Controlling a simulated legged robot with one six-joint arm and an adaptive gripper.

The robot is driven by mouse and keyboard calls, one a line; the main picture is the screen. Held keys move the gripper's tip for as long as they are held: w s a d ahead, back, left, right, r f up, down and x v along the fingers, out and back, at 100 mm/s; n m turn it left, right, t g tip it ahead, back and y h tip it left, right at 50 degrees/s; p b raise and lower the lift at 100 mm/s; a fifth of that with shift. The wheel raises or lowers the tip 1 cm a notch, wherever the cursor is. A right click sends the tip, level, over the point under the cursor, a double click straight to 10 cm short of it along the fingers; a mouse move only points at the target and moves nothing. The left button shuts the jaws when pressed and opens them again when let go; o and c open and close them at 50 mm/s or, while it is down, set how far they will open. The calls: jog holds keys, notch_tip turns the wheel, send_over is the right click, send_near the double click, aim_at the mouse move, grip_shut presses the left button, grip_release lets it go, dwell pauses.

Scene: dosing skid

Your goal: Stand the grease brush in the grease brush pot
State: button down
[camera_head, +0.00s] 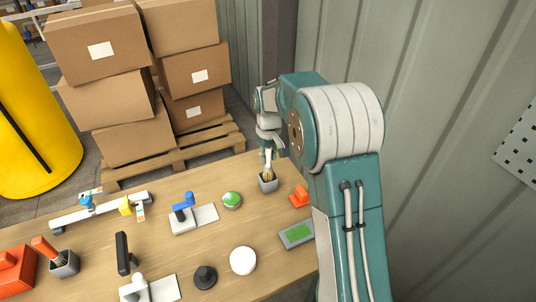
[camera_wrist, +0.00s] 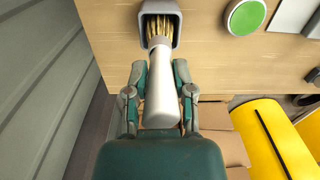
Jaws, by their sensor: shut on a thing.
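The grease brush (camera_wrist: 162,95) has a pale handle and tan bristles. It points bristles down, and its bristles also show in the head view (camera_head: 268,169). My gripper (camera_wrist: 160,67) is shut on the handle, one finger on each side; in the head view it hangs above the pot (camera_head: 267,147). The grease brush pot (camera_head: 268,184) is a small square grey cup on the bench. In the wrist view the bristles lie within the pot's rim (camera_wrist: 177,28). The bristle tips are hidden, so I cannot tell how deep they reach.
An orange block (camera_head: 299,196) and a grey device with a green face (camera_head: 297,234) stand right of the pot. A round green-topped item (camera_head: 232,200) stands to its left. Another grey pot (camera_head: 65,264) is at far left. Stacked boxes (camera_head: 100,50) stand behind the wooden bench.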

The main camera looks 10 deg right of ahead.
jog(key=shift+f, duration=1.35)
jog(key=shift+c, duration=1.9)
grip_release()
notch_tip(320, 180, up, 12)
jog(key=shift+f, duration=0.2)
jog(key=shift+r, duration=0.15)
